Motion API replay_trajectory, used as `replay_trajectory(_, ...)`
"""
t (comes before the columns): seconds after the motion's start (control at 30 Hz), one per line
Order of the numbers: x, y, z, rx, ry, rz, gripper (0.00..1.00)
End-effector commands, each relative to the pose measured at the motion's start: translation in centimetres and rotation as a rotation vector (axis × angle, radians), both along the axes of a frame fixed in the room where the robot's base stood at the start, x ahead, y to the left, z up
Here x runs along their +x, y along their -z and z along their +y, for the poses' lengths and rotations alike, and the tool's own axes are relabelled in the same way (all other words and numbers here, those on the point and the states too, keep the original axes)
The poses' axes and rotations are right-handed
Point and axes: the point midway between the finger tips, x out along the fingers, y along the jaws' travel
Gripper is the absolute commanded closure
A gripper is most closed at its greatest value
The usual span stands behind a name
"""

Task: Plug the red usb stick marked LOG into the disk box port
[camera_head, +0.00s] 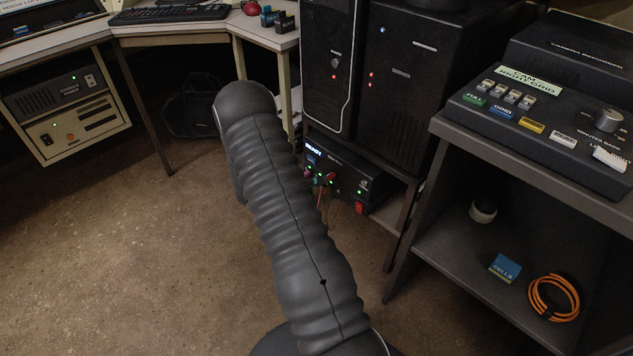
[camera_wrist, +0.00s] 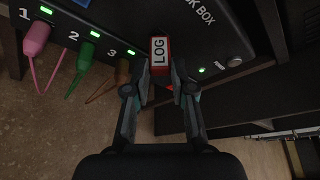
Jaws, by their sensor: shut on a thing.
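The red usb stick marked LOG (camera_wrist: 160,52) is between the fingertips of my gripper (camera_wrist: 160,80), which is shut on it, in the wrist view. Its label faces the camera. Its far end is at the front of the black disk box (camera_wrist: 215,40); I cannot tell whether it is in the port or just before it. The disk box (camera_head: 345,174) also shows in the head view, on a low shelf under the black towers. My arm hides part of that area. The port itself is hidden behind the stick.
Numbered sockets on the disk box's left hold a pink plug (camera_wrist: 37,38), a green plug (camera_wrist: 84,55) and a brown plug (camera_wrist: 122,68), with cables hanging down. A round button (camera_wrist: 234,61) is on the right. A grey shelf unit (camera_head: 420,225) stands right of the box.

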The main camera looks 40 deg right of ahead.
Motion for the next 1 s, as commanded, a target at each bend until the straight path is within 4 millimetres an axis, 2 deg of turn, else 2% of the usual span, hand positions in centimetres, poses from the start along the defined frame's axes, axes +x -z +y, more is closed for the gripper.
replay_trajectory(0.03, 0.0, 0.0, 0.0, -0.001, -0.001, 0.0, 0.74)
replay_trajectory(0.13, 0.0, 0.0, 0.0, -0.001, -0.001, 0.0, 0.49)
replay_trajectory(0.17, 0.0, 0.0, 0.0, -0.001, -0.001, 0.0, 0.47)
replay_trajectory(0.47, 0.1, -0.1, 0.1, 0.0, -0.001, 0.0, 0.47)
replay_trajectory(0.57, 0.3, -0.2, 0.7, -0.001, -0.003, -0.001, 0.47)
replay_trajectory(0.67, 0.6, -0.6, 2.0, 0.0, -0.004, -0.002, 0.47)
replay_trajectory(1.0, 1.8, -2.4, 8.2, 0.0, -0.004, -0.002, 0.47)
